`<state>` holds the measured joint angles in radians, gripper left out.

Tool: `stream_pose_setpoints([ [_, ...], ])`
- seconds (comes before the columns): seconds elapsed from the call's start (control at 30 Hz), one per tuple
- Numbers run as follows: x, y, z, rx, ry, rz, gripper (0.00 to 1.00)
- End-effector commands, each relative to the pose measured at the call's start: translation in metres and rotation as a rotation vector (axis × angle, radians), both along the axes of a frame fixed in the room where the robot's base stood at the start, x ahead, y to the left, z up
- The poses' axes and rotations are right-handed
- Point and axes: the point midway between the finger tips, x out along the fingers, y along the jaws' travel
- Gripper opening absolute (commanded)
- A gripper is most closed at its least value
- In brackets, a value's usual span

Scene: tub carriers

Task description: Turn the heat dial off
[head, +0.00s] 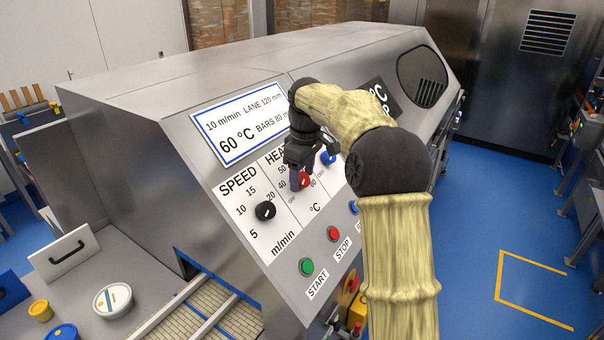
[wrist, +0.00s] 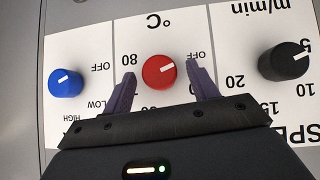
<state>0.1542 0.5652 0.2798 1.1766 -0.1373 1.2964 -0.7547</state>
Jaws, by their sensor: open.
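The heat dial is a red knob (wrist: 159,72) with a white pointer mark on the machine's sloped panel. It also shows in the head view (head: 304,181), partly hidden by my gripper. In the wrist view the white mark points to the upper right, below and left of the word OFF (wrist: 197,55). My gripper (wrist: 160,78) is open, with one finger on each side of the red knob. A gap shows between the knob and each finger, so I see no grip on it.
A black speed knob (head: 265,211) and a blue knob (wrist: 66,82) flank the red dial. Green START (head: 307,267) and red STOP (head: 333,233) buttons sit lower on the panel. A conveyor (head: 200,315) runs out at the front left, beside a white tub (head: 113,300).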

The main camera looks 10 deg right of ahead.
Motion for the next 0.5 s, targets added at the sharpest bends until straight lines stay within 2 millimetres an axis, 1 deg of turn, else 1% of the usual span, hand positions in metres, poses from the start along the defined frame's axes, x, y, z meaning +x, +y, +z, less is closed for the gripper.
stream_pose_setpoints([
  [0.17, 0.000, 0.000, 0.003, 0.000, -0.003, 0.000, 0.59],
  [0.27, 0.000, 0.000, 0.011, 0.000, -0.004, 0.000, 0.59],
  [0.37, -0.002, 0.000, 0.025, 0.000, -0.006, 0.000, 0.59],
  [0.5, -0.005, -0.001, 0.051, 0.000, -0.008, 0.000, 0.59],
])
